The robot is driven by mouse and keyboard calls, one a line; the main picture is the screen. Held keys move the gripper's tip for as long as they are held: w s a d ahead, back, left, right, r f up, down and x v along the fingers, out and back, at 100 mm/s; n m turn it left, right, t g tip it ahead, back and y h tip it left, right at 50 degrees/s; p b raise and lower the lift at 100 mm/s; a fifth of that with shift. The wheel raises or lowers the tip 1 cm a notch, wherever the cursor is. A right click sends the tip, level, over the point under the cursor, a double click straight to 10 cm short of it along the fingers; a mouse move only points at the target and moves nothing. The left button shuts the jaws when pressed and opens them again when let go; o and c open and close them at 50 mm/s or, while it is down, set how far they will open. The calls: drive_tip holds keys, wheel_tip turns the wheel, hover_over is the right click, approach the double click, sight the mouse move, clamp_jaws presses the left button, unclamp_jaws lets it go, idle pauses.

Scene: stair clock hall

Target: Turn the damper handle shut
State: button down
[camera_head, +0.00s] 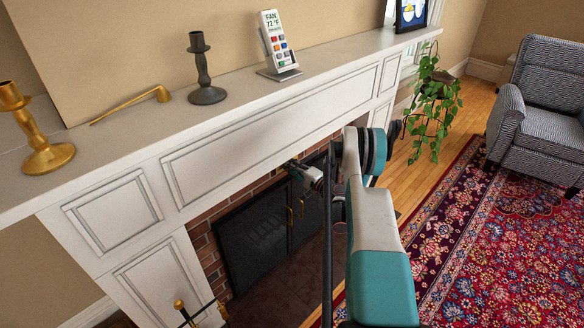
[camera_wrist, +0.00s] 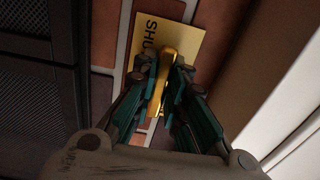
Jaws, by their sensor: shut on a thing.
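The damper handle (camera_wrist: 165,82) is a brass-coloured lever in the wrist view, set over a yellow plate (camera_wrist: 188,40) on the brick. Part of the plate's lettering shows as "SHU"; the rest is hidden by the handle and fingers. My gripper (camera_wrist: 166,66) has its teal fingers on either side of the handle and is shut on it. In the head view, my gripper (camera_head: 306,173) is at the brick surround above the firebox doors, and the handle cannot be made out there.
Dark mesh fireplace doors (camera_head: 254,240) stand below my gripper. The white mantel (camera_head: 235,110) carries candlesticks, a brass snuffer (camera_head: 135,103) and a remote in a stand (camera_head: 278,45). Fire tools (camera_head: 187,312) stand at the lower left. The patterned rug (camera_head: 470,240) is open floor at right.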

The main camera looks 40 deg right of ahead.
drive_tip(key=shift+f, duration=0.1)
drive_tip(key=c, duration=1.6)
unclamp_jaws()
